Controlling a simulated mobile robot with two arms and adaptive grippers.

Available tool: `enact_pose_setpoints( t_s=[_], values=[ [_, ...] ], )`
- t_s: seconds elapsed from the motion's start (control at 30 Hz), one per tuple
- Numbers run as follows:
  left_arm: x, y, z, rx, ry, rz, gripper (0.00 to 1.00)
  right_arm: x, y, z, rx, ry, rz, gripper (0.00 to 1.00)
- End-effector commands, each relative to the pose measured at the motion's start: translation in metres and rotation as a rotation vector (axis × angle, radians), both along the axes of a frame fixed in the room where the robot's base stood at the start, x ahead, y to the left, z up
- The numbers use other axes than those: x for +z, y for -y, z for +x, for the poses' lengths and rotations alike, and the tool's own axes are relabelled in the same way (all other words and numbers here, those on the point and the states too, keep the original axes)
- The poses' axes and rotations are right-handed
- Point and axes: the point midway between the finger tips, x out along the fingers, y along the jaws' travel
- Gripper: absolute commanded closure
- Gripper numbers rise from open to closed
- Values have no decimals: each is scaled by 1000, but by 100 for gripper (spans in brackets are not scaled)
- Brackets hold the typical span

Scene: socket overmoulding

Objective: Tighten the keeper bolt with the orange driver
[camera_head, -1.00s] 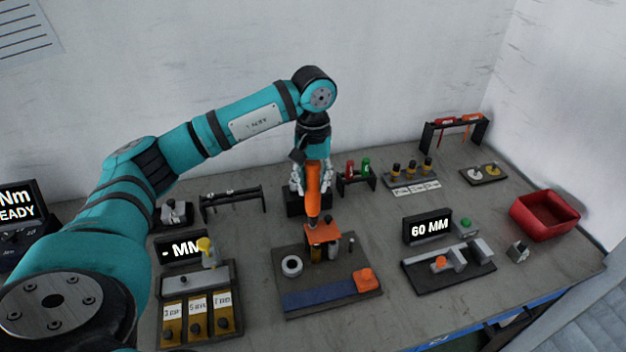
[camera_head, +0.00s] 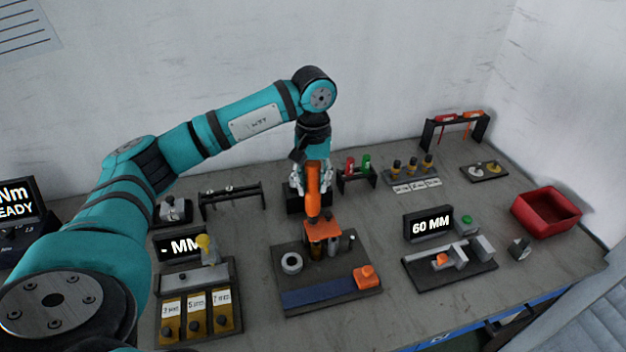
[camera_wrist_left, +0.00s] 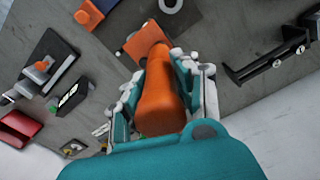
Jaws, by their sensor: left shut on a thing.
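My left gripper (camera_head: 312,180) is shut on the orange driver (camera_head: 313,203), which points downward. The driver also fills the middle of the left wrist view (camera_wrist_left: 158,98), between the fingers. Its lower end meets or hangs just over the orange keeper plate (camera_head: 322,232), which is raised on the dark fixture board (camera_head: 330,292). The keeper bolt is hidden under the driver, and I cannot tell whether the tip is seated on it. My right gripper does not show.
The fixture board also bears a white ring (camera_head: 291,263), a blue strip and an orange block (camera_head: 367,277). A "60 MM" display (camera_head: 428,225) and gauge stand to the right. A red bin (camera_head: 546,213) is at far right. Racks line the back.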

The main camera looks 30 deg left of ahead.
Motion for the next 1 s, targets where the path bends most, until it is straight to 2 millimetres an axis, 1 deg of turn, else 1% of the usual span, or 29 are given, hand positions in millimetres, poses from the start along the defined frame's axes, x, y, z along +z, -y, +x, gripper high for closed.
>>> enact_pose_setpoints(
  t_s=[0.7, 1.0],
  values=[
    [-10, 0, 0, 0, -2, 0, 100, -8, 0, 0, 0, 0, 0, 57],
    [-10, 1, -1, -1, -4, 0, 100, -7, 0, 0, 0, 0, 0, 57]
  ],
)
